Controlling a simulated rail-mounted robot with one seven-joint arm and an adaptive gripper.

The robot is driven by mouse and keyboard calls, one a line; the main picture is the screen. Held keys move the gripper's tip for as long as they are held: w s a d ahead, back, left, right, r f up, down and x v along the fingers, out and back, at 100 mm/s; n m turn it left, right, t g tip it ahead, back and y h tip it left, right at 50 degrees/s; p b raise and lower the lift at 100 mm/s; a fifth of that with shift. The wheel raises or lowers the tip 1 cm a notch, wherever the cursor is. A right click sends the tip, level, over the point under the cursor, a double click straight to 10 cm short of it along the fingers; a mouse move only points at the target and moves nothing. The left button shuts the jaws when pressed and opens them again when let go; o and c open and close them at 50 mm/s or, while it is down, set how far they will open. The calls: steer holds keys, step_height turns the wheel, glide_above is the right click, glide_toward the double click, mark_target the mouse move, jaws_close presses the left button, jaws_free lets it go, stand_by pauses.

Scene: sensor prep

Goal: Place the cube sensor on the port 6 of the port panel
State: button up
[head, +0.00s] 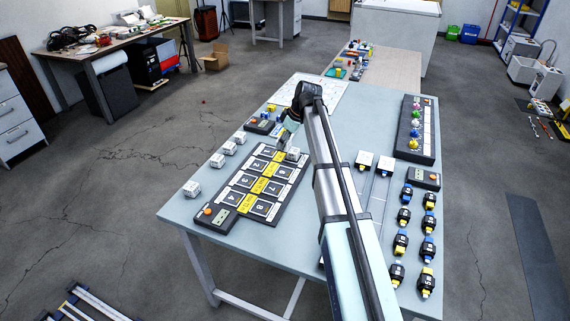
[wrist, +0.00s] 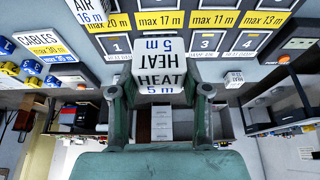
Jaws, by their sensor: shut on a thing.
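The cube sensor, a white block marked HEAT 5 m (wrist: 158,72), is between the two fingers of my gripper (wrist: 160,92), which is shut on it. In the head view, my gripper (head: 287,140) and the cube (head: 293,153) are over the far end of the port panel (head: 222,217). I cannot tell the cube's height above the panel. The dark panel has two rows of numbered ports with yellow labels between. Port 6 (head: 281,172) appears to be in the right row, near the cube; its number is hard to read. In the wrist view, ports 1, 3 and 4 show.
Several other white cubes (head: 192,188) stand along the table's left edge. A small box with an orange button (head: 213,216) sits at the near left corner. Black plugs (head: 401,243) and a long dark panel with coloured knobs (head: 414,147) occupy the right side.

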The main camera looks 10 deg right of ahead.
step_height(320, 180, down, 12)
steer(key=shift+r+p, duration=0.2)
steer(key=shift+p, duration=0.75)
steer(key=shift+f, duration=0.15)
steer(key=o, duration=1.1)
steer(key=shift+o, duration=0.2)
steer(key=shift+r, duration=0.3)
steer(key=b+v, duration=0.2)
steer(key=v, duration=1)
steer(key=shift+w, duration=0.1)
